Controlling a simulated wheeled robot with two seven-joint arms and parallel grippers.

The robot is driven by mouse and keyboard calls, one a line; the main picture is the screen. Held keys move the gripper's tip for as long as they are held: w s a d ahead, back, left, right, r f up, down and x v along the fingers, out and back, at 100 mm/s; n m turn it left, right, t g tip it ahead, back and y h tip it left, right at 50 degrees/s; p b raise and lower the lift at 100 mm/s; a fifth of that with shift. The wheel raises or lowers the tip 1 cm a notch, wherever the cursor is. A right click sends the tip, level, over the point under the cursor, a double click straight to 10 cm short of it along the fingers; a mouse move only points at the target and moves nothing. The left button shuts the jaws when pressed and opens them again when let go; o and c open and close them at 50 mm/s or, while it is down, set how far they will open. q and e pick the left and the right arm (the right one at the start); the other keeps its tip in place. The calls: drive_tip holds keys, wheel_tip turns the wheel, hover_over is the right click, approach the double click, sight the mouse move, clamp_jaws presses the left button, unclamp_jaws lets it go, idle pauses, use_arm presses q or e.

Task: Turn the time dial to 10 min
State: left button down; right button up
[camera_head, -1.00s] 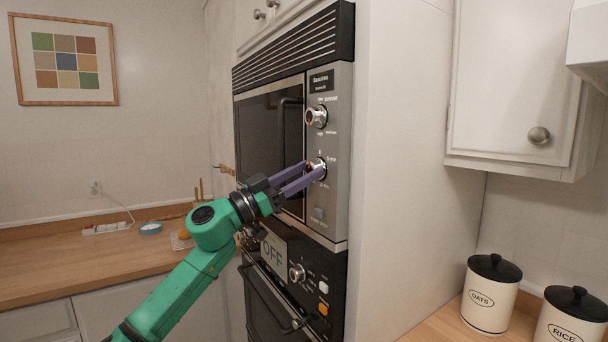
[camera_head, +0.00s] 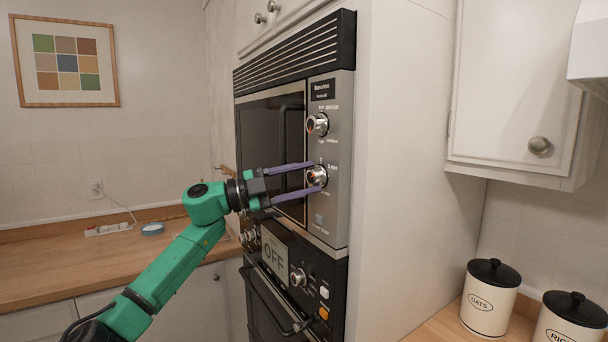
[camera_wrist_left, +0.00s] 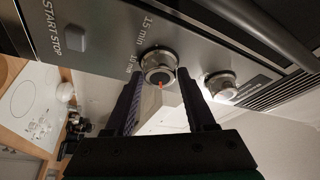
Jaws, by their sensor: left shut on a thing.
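The time dial (camera_head: 317,175) is the lower silver knob on the upper oven's control panel. My left gripper (camera_head: 315,178) is shut on it, one purple finger along its upper side and one along its lower side. In the left wrist view the dial (camera_wrist_left: 157,62) sits between the two dark fingertips. A red mark shows on its face, on the side toward the gripper. The printed "15 min" and part of a second minute label show beside the dial; the rest of the scale is hidden or too small to read. My right gripper is not in view.
A second silver knob (camera_head: 317,124) sits above the time dial, and a start/stop button (camera_head: 319,220) below it. The oven door handle (camera_head: 283,130) is close to the left. The lower oven's display (camera_head: 275,255) reads OFF. A wooden counter (camera_head: 90,265) lies at left.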

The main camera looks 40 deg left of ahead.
use_arm(q)
drive_tip(key=m+p, duration=0.1)
drive_tip(key=m, duration=0.1)
drive_tip(key=m+g+p, duration=0.2)
drive_tip(key=m, duration=0.1)
drive_tip(key=shift+r+m+y, duration=0.3)
drive_tip(key=shift+y, duration=0.1)
drive_tip(key=m+g+y+p, duration=0.1)
drive_tip(key=m, duration=0.3)
drive_tip(key=m+y+p, duration=0.1)
drive_tip(key=m+y, duration=0.1)
drive_tip(key=m, duration=0.1)
drive_tip(key=shift+g, duration=0.4)
drive_tip(key=m+y, duration=0.2)
drive_tip(key=m, duration=0.1)
drive_tip(key=shift+d+m+y, duration=0.15)
drive_tip(key=shift+m+y, duration=0.15)
drive_tip(key=shift+m, duration=0.1)
drive_tip(key=shift+f, duration=0.1)
drive_tip(key=shift+c, duration=1.2)
unclamp_jaws()
